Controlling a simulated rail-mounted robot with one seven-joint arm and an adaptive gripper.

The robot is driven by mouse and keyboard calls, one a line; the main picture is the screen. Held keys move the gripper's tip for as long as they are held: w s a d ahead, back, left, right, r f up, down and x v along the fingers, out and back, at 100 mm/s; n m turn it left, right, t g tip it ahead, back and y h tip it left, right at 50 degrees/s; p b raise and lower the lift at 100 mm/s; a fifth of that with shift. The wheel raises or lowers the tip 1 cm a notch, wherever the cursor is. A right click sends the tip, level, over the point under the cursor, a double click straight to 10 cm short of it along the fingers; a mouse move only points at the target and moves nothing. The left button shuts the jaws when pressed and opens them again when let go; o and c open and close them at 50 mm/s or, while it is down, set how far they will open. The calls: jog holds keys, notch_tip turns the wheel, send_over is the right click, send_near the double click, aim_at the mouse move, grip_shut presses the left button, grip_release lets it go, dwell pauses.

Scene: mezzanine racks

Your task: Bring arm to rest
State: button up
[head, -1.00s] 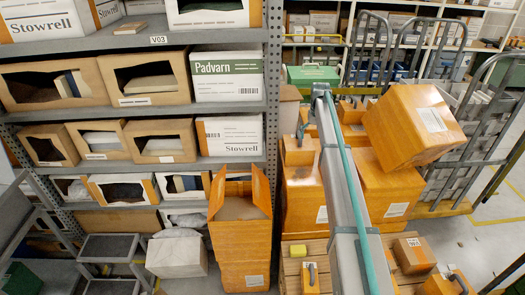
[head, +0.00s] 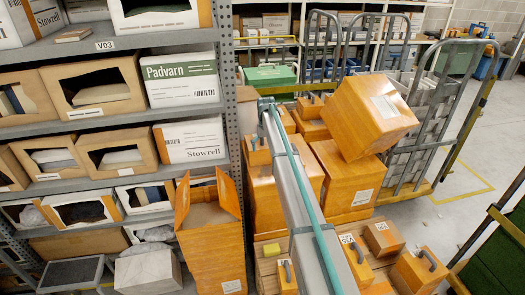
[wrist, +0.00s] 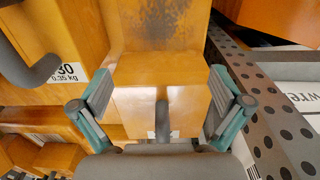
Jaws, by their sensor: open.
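My gripper (wrist: 160,95) shows in the wrist view with its two fingers spread wide, open and empty. An orange block (wrist: 165,80) with a grey upright handle (wrist: 163,118) lies beyond and between the fingers; I cannot tell how far off it is. In the head view my grey arm link with a teal stripe runs up and left from the bottom over the orange boxes. The gripper itself is not visible there.
The rack (head: 237,150) with cartons stands at the left. A tilted orange box (head: 372,113) rests on stacked boxes right of my arm. An open orange carton (head: 212,255) and handled weights (head: 418,268) are near. Roll cages (head: 425,120) stand behind.

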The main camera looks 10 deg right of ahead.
jog(key=shift+f+b, duration=1.1)
jog(key=shift+f, duration=2.45)
jog(key=shift+s+d, duration=0.1)
jog(key=shift+s, duration=1.35)
notch_tip(320, 180, up, 13)
jog(key=p, duration=0.4)
jog(key=shift+p, duration=0.4)
